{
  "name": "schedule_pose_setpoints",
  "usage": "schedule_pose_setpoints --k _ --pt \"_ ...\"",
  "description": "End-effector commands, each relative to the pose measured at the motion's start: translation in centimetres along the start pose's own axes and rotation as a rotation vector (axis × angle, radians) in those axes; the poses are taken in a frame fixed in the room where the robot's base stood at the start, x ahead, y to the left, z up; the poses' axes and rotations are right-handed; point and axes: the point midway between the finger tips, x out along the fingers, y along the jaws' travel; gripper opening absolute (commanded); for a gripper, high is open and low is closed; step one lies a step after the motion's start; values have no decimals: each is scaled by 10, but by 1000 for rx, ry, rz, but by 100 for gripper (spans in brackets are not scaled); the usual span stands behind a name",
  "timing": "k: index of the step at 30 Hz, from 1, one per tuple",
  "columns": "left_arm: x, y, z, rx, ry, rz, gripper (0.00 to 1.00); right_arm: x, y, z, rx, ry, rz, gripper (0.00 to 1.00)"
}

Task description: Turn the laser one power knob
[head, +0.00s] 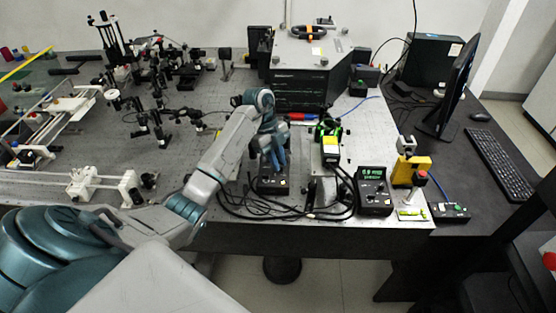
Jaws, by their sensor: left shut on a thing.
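A small black control box (273,187) sits near the front edge of the optical table, below my left gripper. My left gripper (277,165) points down at the top of this box, and its fingers are shut on a knob there. The fingers hide the knob, so its angle cannot be read. A second black control box (373,191) with a lit green display stands further right. I cannot read labels telling which laser each box belongs to. My right gripper is not in view.
Black cables (265,208) loop around the front box. A yellow-labelled device (330,150) and a yellow mount (411,170) stand to the right. Optics crowd the table's left and back. A monitor (452,90) and keyboard (499,163) are on the side desk.

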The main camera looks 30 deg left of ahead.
Motion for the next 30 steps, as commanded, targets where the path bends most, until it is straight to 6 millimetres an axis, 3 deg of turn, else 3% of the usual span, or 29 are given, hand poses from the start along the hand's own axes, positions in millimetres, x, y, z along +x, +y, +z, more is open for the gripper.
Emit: schedule_pose_setpoints --k 5,6,9,20,26,30 --pt "-2 -1 0 0 -2 -4 0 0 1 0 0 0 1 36" --pt "-2 -1 0 0 -2 -4 21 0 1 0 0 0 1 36" --pt "-1 -1 0 0 -1 -3 39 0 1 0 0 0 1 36" --pt "-3 0 0 -1 -1 -1 39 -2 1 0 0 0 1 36" --pt "-20 0 -2 -1 -1 -1 39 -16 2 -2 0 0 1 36" --pt "-41 0 -2 -1 -2 -2 39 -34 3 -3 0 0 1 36"
